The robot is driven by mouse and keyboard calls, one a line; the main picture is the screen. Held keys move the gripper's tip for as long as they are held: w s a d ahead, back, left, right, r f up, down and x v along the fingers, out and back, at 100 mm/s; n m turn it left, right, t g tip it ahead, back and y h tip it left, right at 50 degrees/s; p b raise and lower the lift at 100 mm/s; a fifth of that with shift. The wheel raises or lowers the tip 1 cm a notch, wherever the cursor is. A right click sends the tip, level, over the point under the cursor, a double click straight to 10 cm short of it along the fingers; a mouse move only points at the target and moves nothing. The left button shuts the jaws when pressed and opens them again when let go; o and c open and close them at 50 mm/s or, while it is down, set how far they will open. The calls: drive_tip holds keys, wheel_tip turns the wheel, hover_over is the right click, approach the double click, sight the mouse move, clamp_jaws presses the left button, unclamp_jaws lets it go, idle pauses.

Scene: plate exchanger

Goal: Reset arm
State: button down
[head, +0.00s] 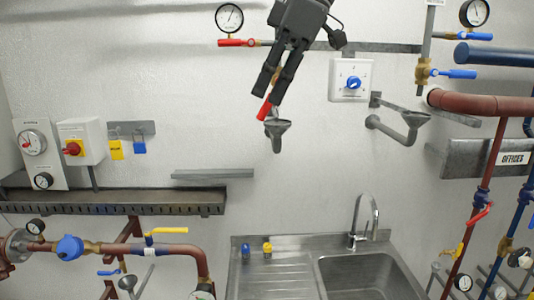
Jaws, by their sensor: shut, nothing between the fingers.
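My gripper (268,97) hangs at the top middle of the head view, pointing down and slightly left. It is shut and empty. It is in front of the white wall and hides part of a grey pipe. A red handle (264,110) shows just below the fingertips, above a grey funnel (277,128). I cannot tell whether the fingers touch the handle.
A white box with a blue knob (353,83) is right of my gripper. A steel sink (365,275) with a tap (364,215) stands below. Pipes and valves crowd both sides. A dark cable tray (110,205) runs along the left wall. The middle wall is mostly bare.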

drive_tip(key=w+a+f+m+b, duration=0.1)
drive_tip(key=w+f+m, duration=0.15)
drive_tip(key=f, duration=0.75)
drive_tip(key=w+a+f+m+b, duration=0.1)
drive_tip(key=w+a+f, duration=0.15)
drive_tip(key=f, duration=0.75)
drive_tip(key=w+a+f+m+b, duration=0.1)
drive_tip(key=w+f, duration=0.3)
drive_tip(key=f, duration=0.7)
drive_tip(key=s+d+f+m+b, duration=0.1)
drive_tip(key=s+f+m+b, duration=0.15)
drive_tip(key=f, duration=1.15)
drive_tip(key=s+d+f+m+b, duration=0.1)
drive_tip(key=d+f+m, duration=0.15)
drive_tip(key=f, duration=1.25)
drive_tip(key=s+d+f+m+h+b, duration=0.15)
drive_tip(key=s+d+f, duration=0.35)
drive_tip(key=f, duration=0.8)
drive_tip(key=s+d+f+m+b, duration=0.3)
drive_tip(key=s+f, duration=0.5)
drive_tip(key=f, duration=0.5)
drive_tip(key=s+d+f+m+h+b, duration=0.1)
drive_tip(key=s+d+f+m, duration=0.1)
drive_tip(key=s+d+f, duration=0.5)
drive_tip(key=s+d+f+m+h+b, duration=0.2)
drive_tip(key=s+d+f, duration=0.4)
drive_tip(key=s, duration=0.6)
drive_tip(key=shift+s+d+f, duration=0.25)
drive_tip(key=shift+d+f, duration=0.1)
drive_tip(key=shift+d, duration=0.35)
